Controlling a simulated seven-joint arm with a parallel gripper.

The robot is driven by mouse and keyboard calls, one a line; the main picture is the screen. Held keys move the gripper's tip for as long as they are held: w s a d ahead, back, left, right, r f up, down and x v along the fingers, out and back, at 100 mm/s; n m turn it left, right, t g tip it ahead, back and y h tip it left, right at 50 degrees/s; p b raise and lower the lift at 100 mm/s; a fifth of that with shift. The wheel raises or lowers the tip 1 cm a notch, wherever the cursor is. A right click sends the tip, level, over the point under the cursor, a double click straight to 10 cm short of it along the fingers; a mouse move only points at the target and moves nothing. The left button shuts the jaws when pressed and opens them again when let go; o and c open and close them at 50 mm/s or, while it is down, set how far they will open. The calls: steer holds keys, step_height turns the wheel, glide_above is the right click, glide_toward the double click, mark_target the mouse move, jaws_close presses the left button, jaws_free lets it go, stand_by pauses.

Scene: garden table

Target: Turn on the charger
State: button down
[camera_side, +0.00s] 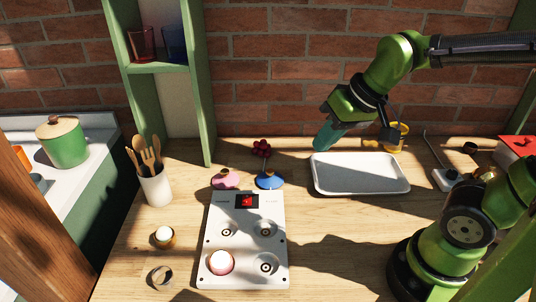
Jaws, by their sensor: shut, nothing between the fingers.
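The charger (246,222) is a flat white panel on the wooden table, left of the middle. It has a red rocker switch (246,201) in a black frame near its far edge; I cannot tell which way the rocker is tipped. Several round sockets are on its face, and a white ball in a pink holder (220,264) sits at its near left. My gripper (322,146) is shut and empty, above the back of the table near the far left corner of the white tray, to the right of and behind the switch. Its fingertips are small and hard to make out.
The white tray (314,177) is empty. Pink (225,179) and blue (269,181) discs and a dark red knob (261,148) lie beyond the charger. A utensil cup (155,188), white ball (164,234) and ring (160,278) stand left. A yellow mug (400,140) is behind the tray.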

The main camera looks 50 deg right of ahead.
steer(key=w+a+f+n+g, duration=0.2)
steer(key=w+a+n+g, duration=0.15)
steer(key=w, duration=0.45)
steer(key=n+g+h, duration=0.1)
steer(key=n+g, duration=0.2)
steer(key=n, duration=0.6)
glide_above(247, 202)
steer(key=w+d, duration=0.1)
steer(key=f, duration=0.3)
steer(key=shift+w+d, duration=0.2)
steer(key=f, duration=0.4)
steer(key=s+f, duration=0.1)
steer(key=f, duration=0.4)
steer(key=a+f, duration=0.1)
steer(key=f, duration=0.4)
steer(key=shift+s+a, duration=0.1)
steer(key=shift+s, duration=0.05)
